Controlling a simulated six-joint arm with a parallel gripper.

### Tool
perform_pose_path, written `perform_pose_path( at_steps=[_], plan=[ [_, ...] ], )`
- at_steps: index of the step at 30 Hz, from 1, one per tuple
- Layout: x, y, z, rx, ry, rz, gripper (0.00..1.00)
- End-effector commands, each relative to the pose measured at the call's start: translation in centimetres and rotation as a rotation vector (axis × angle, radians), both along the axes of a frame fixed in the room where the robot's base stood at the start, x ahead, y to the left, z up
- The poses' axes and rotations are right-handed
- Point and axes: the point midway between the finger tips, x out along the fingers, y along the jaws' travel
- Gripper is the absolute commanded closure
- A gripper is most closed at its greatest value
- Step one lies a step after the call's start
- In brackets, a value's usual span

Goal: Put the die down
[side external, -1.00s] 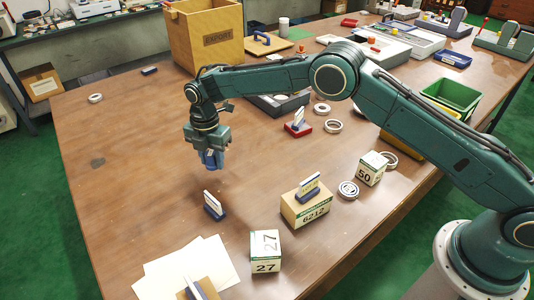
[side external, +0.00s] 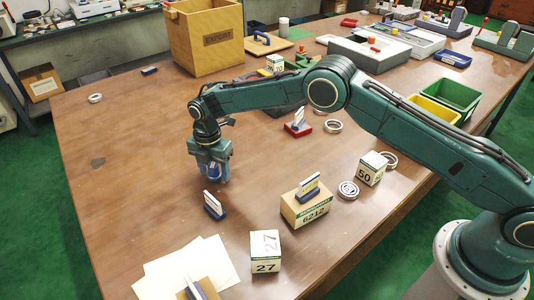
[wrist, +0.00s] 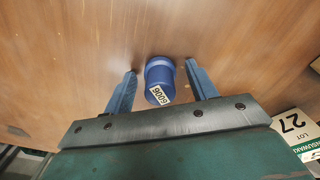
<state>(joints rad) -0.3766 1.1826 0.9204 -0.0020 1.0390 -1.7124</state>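My gripper (side external: 213,178) is low over the table, left of centre in the side view. In the wrist view my gripper's two blue fingers (wrist: 162,82) stand apart, one on each side of the die, with a visible gap on both sides. The fingers partly hide the die in the side view, and its contact with the table is hard to make out there.
A dark blue stamp (side external: 213,205) stands just in front of my gripper. A box marked 6212 (side external: 305,208) and a 27 box (side external: 265,251) are to the right and front. Rings (side external: 348,190) lie near the 50 box (side external: 372,168).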

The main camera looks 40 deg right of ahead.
Motion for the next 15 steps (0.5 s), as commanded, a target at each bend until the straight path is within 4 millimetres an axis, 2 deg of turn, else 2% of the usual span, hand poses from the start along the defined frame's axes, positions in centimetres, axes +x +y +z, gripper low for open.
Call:
perform_pose_path(
  at_steps=[10,15],
  plan=[
    [0.0,0.0,0.2,0.0,0.0,0.0,0.43],
    [0.0,0.0,1.0,0.0,-0.001,0.0,0.43]
  ],
)
